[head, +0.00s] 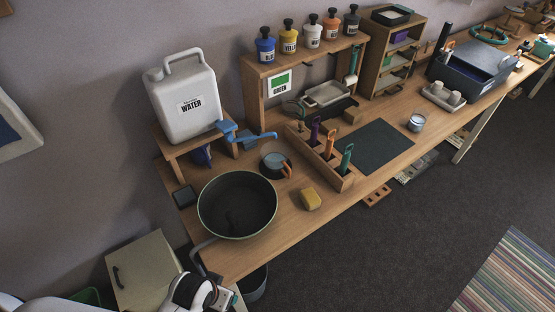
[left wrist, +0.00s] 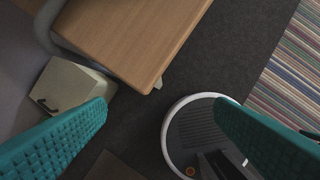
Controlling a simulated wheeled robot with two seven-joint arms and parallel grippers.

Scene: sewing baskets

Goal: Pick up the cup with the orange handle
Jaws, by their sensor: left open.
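The cup with the orange handle (head: 272,164) stands on the wooden bench in the head view, right of the large dark bowl and below the blue tap. Its orange handle (head: 287,168) points to the right. My left arm comes in at the bottom left of the head view, and its fingers are not clear there. In the left wrist view my left gripper (left wrist: 160,138) shows two teal fingers wide apart with nothing between them. It is off the bench, beside the bench corner and above the floor. The cup is not in the left wrist view. My right gripper is in neither view.
A wooden tool rack (head: 342,183) and a white water jug (head: 184,97) stand nearby. A cabinet (head: 145,270) is below the bench's left end. The bench's front edge is clear.

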